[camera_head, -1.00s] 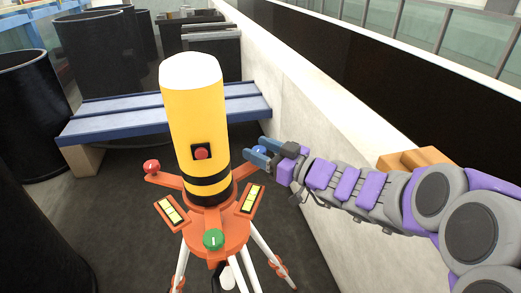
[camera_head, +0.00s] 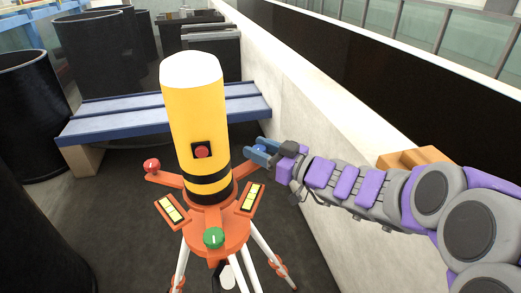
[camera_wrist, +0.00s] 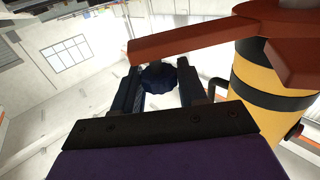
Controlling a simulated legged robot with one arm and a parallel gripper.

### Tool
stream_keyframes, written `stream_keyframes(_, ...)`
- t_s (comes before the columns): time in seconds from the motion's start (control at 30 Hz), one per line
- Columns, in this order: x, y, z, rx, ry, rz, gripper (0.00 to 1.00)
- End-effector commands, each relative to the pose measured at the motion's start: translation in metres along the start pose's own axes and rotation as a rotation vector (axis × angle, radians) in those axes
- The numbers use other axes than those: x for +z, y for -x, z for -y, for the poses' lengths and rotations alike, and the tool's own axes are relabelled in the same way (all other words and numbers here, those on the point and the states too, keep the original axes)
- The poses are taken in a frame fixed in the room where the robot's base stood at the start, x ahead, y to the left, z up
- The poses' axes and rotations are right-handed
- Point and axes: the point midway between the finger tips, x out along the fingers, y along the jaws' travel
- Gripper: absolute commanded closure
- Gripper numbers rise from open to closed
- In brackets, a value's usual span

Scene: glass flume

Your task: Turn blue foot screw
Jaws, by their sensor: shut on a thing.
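The blue foot screw (camera_wrist: 158,76) is a dark blue, lobed knob under one orange arm of the instrument base in the wrist view. My gripper (camera_wrist: 160,88) is shut on it, with one finger on each side. In the head view my gripper (camera_head: 260,153) is at the right of the yellow instrument (camera_head: 195,110), and its fingers mostly hide the blue screw. The instrument stands upright on an orange base (camera_head: 208,237) with white tripod legs. A red foot screw (camera_head: 152,166) and a green foot screw (camera_head: 214,238) sit on the other base arms.
A blue bench (camera_head: 110,122) stands behind the instrument. Black cylindrical tanks (camera_head: 30,110) stand at the left. Two level vials (camera_head: 250,198) lie on the base.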

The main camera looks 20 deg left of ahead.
Motion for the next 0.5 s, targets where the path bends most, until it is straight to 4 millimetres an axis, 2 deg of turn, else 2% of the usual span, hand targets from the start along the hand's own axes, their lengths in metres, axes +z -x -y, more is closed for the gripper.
stream_keyframes(0.27,0.0011,0.0002,-0.0016,-0.022,-0.001,-0.001,0.89)
stream_keyframes(0.5,0.0027,-0.0001,-0.0029,-0.107,0.004,-0.004,0.89)
